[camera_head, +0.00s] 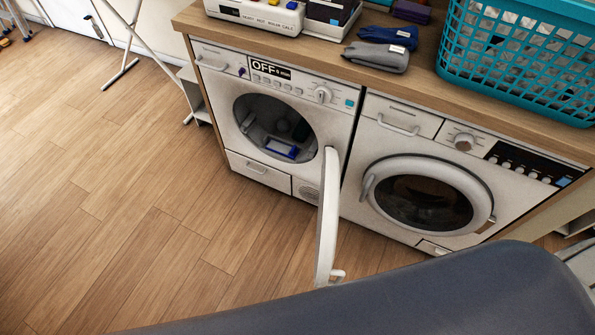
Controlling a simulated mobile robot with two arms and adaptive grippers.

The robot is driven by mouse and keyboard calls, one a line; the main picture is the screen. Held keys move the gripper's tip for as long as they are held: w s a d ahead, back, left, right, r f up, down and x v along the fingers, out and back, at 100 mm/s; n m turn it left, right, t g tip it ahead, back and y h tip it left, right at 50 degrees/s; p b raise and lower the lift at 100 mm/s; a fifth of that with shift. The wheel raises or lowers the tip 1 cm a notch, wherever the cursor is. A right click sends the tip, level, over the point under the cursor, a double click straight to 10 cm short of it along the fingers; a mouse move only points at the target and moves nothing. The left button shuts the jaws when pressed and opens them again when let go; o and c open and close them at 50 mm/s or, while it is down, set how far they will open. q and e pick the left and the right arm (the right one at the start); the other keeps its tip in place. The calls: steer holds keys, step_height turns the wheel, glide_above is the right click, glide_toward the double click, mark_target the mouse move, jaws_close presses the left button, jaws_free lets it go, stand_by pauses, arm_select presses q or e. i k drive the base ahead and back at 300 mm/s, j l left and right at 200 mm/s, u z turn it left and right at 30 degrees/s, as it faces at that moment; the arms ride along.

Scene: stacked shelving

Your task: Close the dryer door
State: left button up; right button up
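The dryer (272,75) is the left of two white front-loading machines under a wooden counter. Its panel display reads OFF. Its round door (327,215) stands wide open, swung out toward me on its right side and seen nearly edge-on. A small handle (338,275) shows at the door's near end. The dark drum opening (272,125) is uncovered, with a blue item (281,149) inside at the bottom. Neither of my grippers is in view.
A second machine (422,200) with a closed round door stands right of the dryer. The counter (345,70) holds a teal basket (530,50), folded cloths and boxes. A dark rounded surface (430,295) fills the near edge.

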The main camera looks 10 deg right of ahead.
mark_target(329, 198)
steer(key=l, duration=0.45)
steer(key=k+l+u, duration=0.15)
steer(key=l, duration=0.75)
steer(key=u, duration=0.05)
